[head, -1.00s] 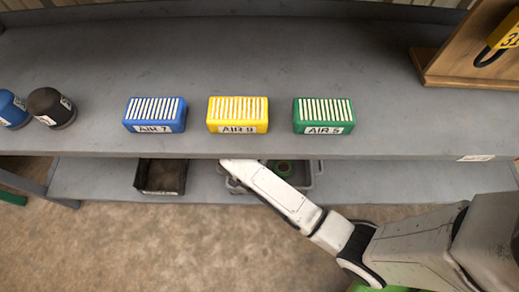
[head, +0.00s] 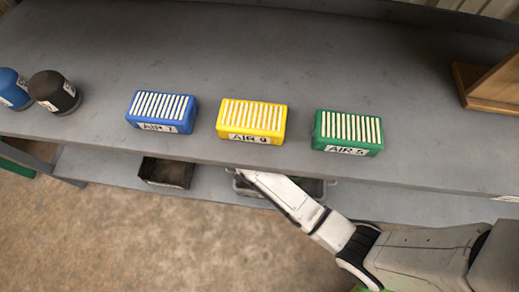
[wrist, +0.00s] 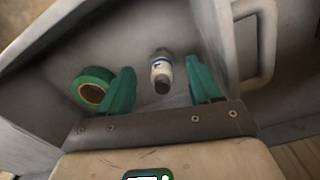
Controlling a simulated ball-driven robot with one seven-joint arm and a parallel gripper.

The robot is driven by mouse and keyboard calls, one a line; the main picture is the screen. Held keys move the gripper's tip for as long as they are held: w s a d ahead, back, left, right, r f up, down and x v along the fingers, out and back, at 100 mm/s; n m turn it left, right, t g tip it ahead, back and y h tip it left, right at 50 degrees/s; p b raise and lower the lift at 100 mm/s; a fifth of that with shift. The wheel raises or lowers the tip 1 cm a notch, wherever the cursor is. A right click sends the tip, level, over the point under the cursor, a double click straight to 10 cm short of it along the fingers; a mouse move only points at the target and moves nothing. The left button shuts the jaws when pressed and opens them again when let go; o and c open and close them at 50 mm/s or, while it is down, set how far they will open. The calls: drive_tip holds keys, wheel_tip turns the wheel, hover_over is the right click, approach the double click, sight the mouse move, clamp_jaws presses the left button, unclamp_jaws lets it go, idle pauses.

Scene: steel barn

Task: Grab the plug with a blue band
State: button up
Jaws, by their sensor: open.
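The plug (wrist: 162,71) is a small pale cylinder with a dark end toward me and a bluish band near its far end. It lies inside a grey bin (wrist: 215,45) in the wrist view. My gripper (wrist: 163,82) is open, with one green finger to each side of the plug. Both fingers look apart from the plug, and I cannot tell how far off it is in depth. In the head view the gripper and plug are hidden under the upper shelf's front edge; only the bin's rim (head: 330,184) shows there.
A green ring like a tape roll (wrist: 93,88) lies left of the gripper. The bin's handle (wrist: 266,45) is at right. Above, the shelf (head: 300,65) carries blue (head: 160,112), yellow (head: 251,121) and green (head: 347,132) boxes. A dark tray (head: 167,172) sits left below.

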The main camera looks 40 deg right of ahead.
drive_tip(key=f+b, duration=0.1)
drive_tip(key=f, duration=0.1)
drive_tip(key=f+b, duration=0.1)
drive_tip(key=f, duration=0.1)
drive_tip(key=shift+w+d, duration=0.15)
drive_tip(key=shift+d, duration=0.05)
drive_tip(key=shift+r, duration=0.15)
drive_tip(key=c, duration=1.1)
drive_tip(key=shift+r, duration=0.15)
drive_tip(key=shift+r+p, duration=0.5)
drive_tip(key=shift+p, duration=0.3)
drive_tip(key=shift+r+p, duration=0.25)
drive_tip(key=shift+p, duration=0.1)
